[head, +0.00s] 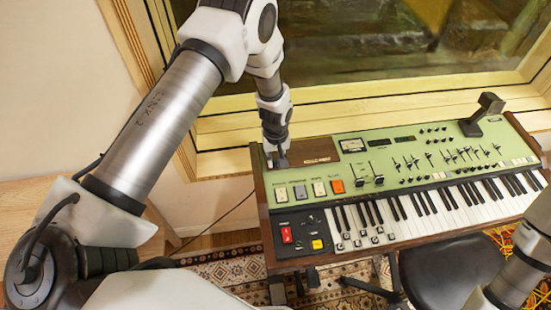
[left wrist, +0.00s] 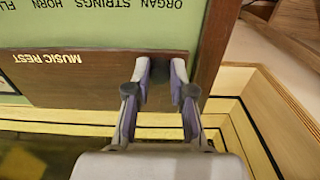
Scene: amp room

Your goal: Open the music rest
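The music rest (head: 318,150) is a brown wooden panel lying flat along the back left of the green keyboard's top. In the left wrist view the panel (left wrist: 75,82) carries the words "MUSIC REST" upside down. My left gripper (head: 278,160) points down at the panel's left end in the head view. In the left wrist view its two fingertips (left wrist: 161,62) stand apart over the panel's right end, with a dark patch between them and nothing seen held. Whether the tips touch the panel cannot be told. My right gripper is out of view.
The green electric keyboard (head: 400,145) has sliders, coloured buttons and keys. A dark block-like device (head: 484,114) stands at its back right. A window with a wooden sill (head: 350,112) is just behind. A black stool (head: 450,270) is in front, over a patterned rug.

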